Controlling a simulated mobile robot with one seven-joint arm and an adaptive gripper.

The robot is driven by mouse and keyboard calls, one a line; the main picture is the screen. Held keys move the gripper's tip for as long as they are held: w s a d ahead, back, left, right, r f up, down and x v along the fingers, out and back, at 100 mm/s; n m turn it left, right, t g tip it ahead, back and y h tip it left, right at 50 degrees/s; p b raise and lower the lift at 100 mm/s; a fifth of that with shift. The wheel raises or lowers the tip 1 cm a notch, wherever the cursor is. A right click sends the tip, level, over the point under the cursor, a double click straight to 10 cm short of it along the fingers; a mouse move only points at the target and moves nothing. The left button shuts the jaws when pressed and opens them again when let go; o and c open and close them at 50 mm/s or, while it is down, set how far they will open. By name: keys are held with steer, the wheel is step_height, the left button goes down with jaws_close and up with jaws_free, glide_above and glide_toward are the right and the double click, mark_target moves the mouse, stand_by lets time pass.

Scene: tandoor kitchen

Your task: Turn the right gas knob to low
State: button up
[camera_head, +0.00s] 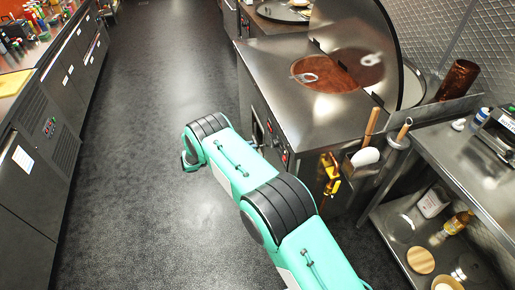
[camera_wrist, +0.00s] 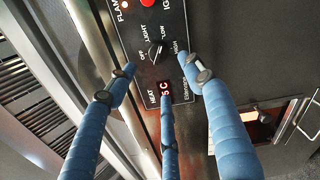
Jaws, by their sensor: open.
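In the wrist view, a black gas knob (camera_wrist: 155,50) sits on a dark control panel (camera_wrist: 132,32), ringed by the labels OFF, LIGHT, LOW and HIGH. I cannot tell for sure which label its pointer faces. My gripper (camera_wrist: 158,68) has its blue fingers spread, one on each side of the knob and one below it in the picture, over the lit red display (camera_wrist: 165,90). No finger clearly touches the knob. In the head view, my arm hides the gripper and the knob; the steel tandoor counter (camera_head: 270,65) stands beyond the arm.
A red button (camera_wrist: 147,3) is above the knob. A metal-framed opening (camera_wrist: 262,115) with a handle lies to the right. The dark floor (camera_head: 140,110) to the left is clear.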

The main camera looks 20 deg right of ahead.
steer(key=shift+a, duration=0.8)
steer(key=shift+r, duration=0.1)
steer(key=s+d+r+m+g+y, duration=0.1)
steer(key=s+d+r+y, duration=0.15)
steer(key=r, duration=0.55)
steer(key=s+d+r+m+g+y, duration=0.15)
steer(key=s+r, duration=0.25)
steer(key=r, duration=0.5)
steer(key=s+d+r+y, duration=0.2)
steer(key=s+r+y, duration=0.1)
steer(key=r, duration=0.5)
steer(key=s+r+m+t+y, duration=0.2)
steer(key=s+r+y, duration=0.3)
steer(key=s+r, duration=0.9)
steer(key=s+a+r+t+y, duration=0.1)
steer(key=s+t+y, duration=0.1)
steer(key=s, duration=0.6)
steer(key=s+a+r+m+t+y, duration=0.1)
steer(key=s+a+r+t+y, duration=0.1)
steer(key=s, duration=0.7)
steer(key=s+a+r+t+y, duration=0.2)
steer(key=s, duration=0.6)
steer(key=shift+s, duration=0.2)
